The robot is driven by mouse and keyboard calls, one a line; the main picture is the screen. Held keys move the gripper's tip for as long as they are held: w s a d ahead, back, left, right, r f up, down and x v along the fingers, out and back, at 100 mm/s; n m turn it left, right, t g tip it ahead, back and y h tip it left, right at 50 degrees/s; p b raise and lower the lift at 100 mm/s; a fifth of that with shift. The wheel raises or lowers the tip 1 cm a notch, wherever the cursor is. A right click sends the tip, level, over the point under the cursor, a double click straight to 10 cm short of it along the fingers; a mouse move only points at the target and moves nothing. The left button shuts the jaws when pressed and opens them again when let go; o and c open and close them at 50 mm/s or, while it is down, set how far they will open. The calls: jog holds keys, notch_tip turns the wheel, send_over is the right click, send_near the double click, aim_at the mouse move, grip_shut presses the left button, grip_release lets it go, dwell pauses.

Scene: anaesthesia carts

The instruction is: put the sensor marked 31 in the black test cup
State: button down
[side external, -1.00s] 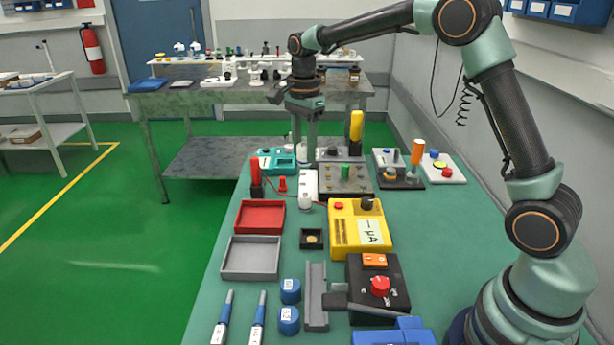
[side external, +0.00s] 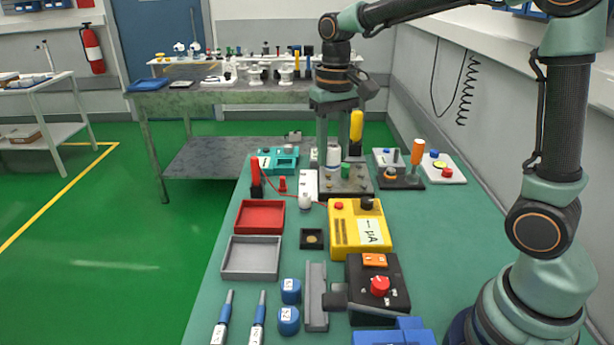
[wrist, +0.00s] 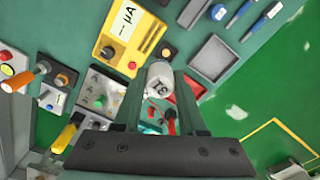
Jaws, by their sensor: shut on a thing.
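My gripper (side external: 334,148) is shut on a white cylindrical sensor (wrist: 159,88) marked 31, held between the two fingers. In the side external view the sensor (side external: 333,158) hangs above the bench near the grey block with knobs. The small square black test cup (side external: 312,239) sits on the bench, nearer the side camera than my gripper, with a brass disc in its bottom. In the wrist view the black cup (wrist: 167,51) shows just beyond the sensor, which is apart from it.
A yellow meter box (side external: 345,235) stands right of the cup; a red tray (side external: 259,230) and a grey tray (side external: 236,270) lie to its left. A white knobbed piece (side external: 305,202) stands behind it. The grey knobbed block (side external: 330,184) is under my gripper. The bench's right side is largely clear.

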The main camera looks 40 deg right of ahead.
jog(key=w+d+f+m, duration=0.1)
jog(key=w+d+m, duration=0.1)
jog(key=w+m, duration=0.7)
jog(key=shift+w+f+m, duration=0.4)
jog(key=shift+m, duration=2.5)
jog(key=shift+f, duration=0.15)
notch_tip(320, 180, down, 19)
jog(key=shift+f, duration=0.2)
jog(key=shift+f, duration=0.1)
jog(key=shift+c, duration=2.4)
grip_release()
jog(key=shift+f, duration=0.1)
